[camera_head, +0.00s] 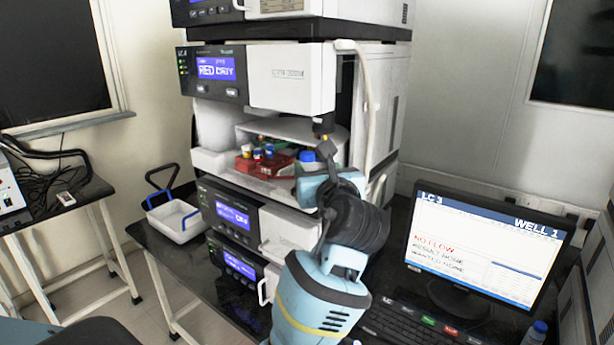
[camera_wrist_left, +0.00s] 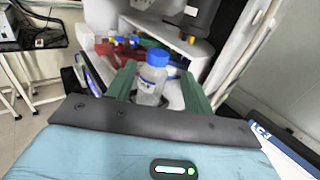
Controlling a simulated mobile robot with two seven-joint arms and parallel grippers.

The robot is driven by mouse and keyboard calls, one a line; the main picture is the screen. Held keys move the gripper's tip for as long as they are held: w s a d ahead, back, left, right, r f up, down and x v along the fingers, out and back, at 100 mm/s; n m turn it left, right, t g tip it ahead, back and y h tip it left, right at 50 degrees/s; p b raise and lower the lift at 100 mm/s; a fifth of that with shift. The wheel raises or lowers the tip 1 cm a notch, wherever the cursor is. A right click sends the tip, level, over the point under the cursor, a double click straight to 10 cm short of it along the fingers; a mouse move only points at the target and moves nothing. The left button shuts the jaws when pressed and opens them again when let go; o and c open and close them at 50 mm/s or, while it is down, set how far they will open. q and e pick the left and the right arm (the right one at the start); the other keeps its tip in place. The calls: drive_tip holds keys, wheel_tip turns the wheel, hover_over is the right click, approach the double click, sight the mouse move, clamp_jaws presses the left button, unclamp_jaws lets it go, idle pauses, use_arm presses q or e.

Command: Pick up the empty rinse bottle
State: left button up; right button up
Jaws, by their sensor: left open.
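A clear bottle with a blue cap and a pale label stands in the open bay of the instrument stack; the bottle (camera_wrist_left: 151,78) shows in the left wrist view, and its cap (camera_head: 308,157) shows in the head view. I cannot tell whether it is empty. My left gripper (camera_wrist_left: 157,72) is open, with its green fingers on either side of the bottle. In the head view my left gripper (camera_head: 312,178) reaches the bay's front and hides the bottle's lower part. Whether the fingers touch it is unclear. My right gripper is not in view.
A red rack (camera_head: 262,163) with small coloured-cap vials sits left of the bottle. A pale tube (camera_head: 366,100) hangs at the bay's right. A monitor (camera_head: 483,249) reads "NO FLOW". Another blue-capped bottle (camera_head: 536,334) stands lower right. A white basket (camera_head: 176,220) is left of the stack.

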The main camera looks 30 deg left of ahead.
sight(305, 158)
use_arm(q)
drive_tip(key=shift+x, duration=3.55)
drive_tip(key=shift+s+a+f, duration=0.1)
drive_tip(key=shift+s, duration=0.05)
drive_tip(key=c, duration=0.9)
